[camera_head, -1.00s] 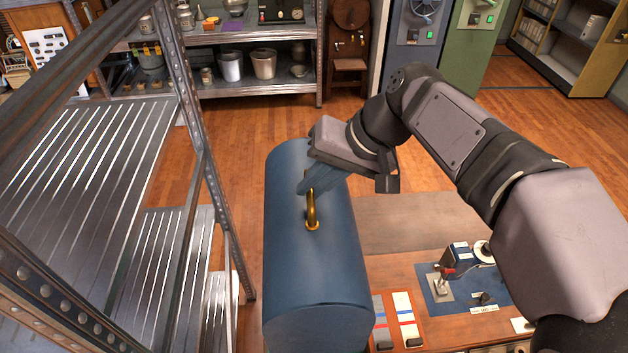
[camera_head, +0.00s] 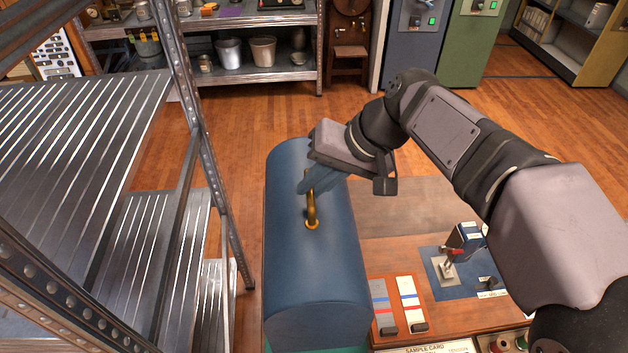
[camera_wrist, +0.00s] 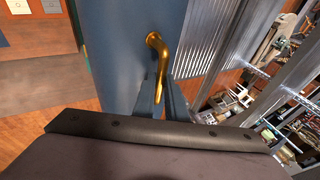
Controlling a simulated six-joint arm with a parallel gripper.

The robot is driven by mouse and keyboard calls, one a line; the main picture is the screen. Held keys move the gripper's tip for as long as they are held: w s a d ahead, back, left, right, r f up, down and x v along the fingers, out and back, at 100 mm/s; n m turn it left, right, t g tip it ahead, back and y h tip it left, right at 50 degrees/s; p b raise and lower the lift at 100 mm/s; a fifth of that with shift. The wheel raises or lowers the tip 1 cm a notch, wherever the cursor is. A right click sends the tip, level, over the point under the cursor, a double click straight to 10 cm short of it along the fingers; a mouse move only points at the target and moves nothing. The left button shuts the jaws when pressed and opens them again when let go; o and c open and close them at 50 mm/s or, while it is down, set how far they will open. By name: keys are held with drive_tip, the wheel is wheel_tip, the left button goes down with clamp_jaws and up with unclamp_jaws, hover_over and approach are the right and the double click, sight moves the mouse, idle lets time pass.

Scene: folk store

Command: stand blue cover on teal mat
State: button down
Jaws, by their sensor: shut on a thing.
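The blue cover (camera_head: 318,270) is a long, rounded-top hood with a brass handle (camera_head: 312,212) on its top. My gripper (camera_head: 311,184) is shut on the handle, and the cover hangs from or rests under it, roughly level. In the wrist view, the fingers (camera_wrist: 162,100) close around the brass handle (camera_wrist: 165,62) above the blue cover (camera_wrist: 115,45). A thin strip of the teal mat (camera_head: 345,350) shows at the bottom edge of the head view, below the cover's near end. The cover hides the rest of it. I cannot tell whether they touch.
A wooden bench (camera_head: 400,205) lies right of the cover. It carries sliding levers (camera_head: 412,303), a blue switch panel (camera_head: 468,268) and a sample card (camera_head: 430,347). A metal shelf rack (camera_head: 200,150) stands close on the left. Open wooden floor (camera_head: 240,125) lies beyond.

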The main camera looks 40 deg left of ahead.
sight(320, 207)
drive_tip(key=shift+f+b, duration=2.8)
drive_tip(key=shift+f, duration=1.1)
drive_tip(key=c, duration=1.8)
unclamp_jaws()
drive_tip(key=shift+o, duration=0.4)
drive_tip(key=shift+f, duration=0.3)
drive_tip(key=shift+b+v, duration=0.35)
drive_tip(key=shift+v, duration=3.45)
drive_tip(key=shift+a+r, duration=0.1)
